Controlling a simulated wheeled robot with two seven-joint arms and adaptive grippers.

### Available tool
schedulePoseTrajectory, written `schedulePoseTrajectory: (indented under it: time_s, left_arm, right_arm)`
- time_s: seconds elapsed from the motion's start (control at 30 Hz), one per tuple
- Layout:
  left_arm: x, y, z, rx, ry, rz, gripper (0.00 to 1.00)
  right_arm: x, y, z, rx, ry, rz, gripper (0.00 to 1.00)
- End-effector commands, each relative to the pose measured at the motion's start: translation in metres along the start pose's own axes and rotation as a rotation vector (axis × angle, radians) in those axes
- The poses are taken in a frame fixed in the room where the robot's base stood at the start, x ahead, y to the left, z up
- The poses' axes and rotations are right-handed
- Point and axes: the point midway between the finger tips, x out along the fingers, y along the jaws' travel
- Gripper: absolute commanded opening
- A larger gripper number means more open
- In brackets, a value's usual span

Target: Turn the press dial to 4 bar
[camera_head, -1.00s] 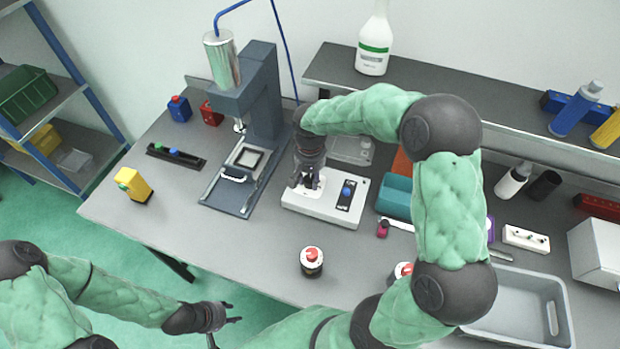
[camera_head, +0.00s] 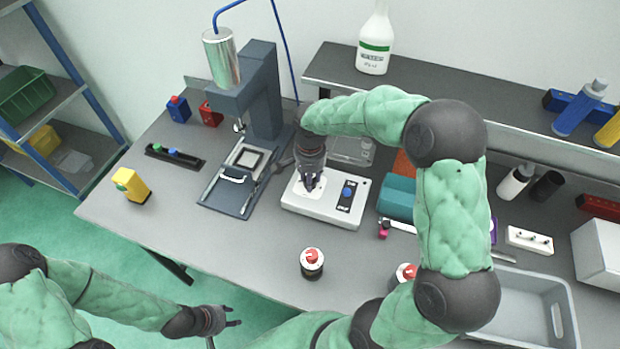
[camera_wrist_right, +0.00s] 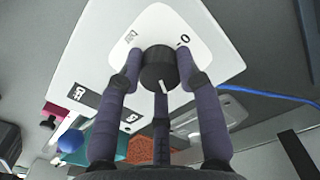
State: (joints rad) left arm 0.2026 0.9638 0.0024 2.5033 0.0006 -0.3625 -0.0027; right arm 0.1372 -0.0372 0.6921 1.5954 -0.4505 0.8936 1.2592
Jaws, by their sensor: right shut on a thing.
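A "0" mark is at the plate's right. My right gripper (camera_head: 311,184) points down over the box, its fingers (camera_wrist_right: 158,75) shut around the dial. The fingers hide most of the dial in the head view. My left gripper (camera_head: 232,316) is open and empty beyond the bench's front edge.
A black container with a red top (camera_head: 312,262) stands in front of the box. A yellow block (camera_head: 131,185) stands at left, a teal box (camera_head: 397,197) to the right. A grey tray (camera_head: 520,310) is at the front right.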

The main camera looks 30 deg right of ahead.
Motion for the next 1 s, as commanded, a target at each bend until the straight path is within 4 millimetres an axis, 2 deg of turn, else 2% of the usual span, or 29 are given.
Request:
schedulePoseTrajectory:
  time_s: [0.47,0.5,0.57,0.6,1.0]
  left_arm:
    - [0.0003,-0.0001,0.0000,0.000,0.000,0.000,0.40]
    - [0.0003,-0.0001,-0.0001,0.000,0.000,0.000,0.40]
    - [0.0003,-0.0001,0.0000,0.000,0.000,0.000,0.40]
    - [0.0003,-0.0001,0.0000,0.000,0.000,0.000,0.40]
    - [0.0003,-0.0001,-0.0001,0.000,0.000,0.000,0.40]
  right_arm:
    - [-0.0003,-0.0003,-0.0008,0.015,0.002,-0.001,0.03]
    - [-0.0003,-0.0002,-0.0008,0.015,0.002,-0.001,0.38]
    - [-0.0003,-0.0002,-0.0007,0.015,0.002,-0.001,0.55]
    - [-0.0003,-0.0002,-0.0007,0.015,0.001,-0.001,0.60]
    - [-0.0052,-0.0005,-0.0007,0.015,0.002,-0.002,0.60]
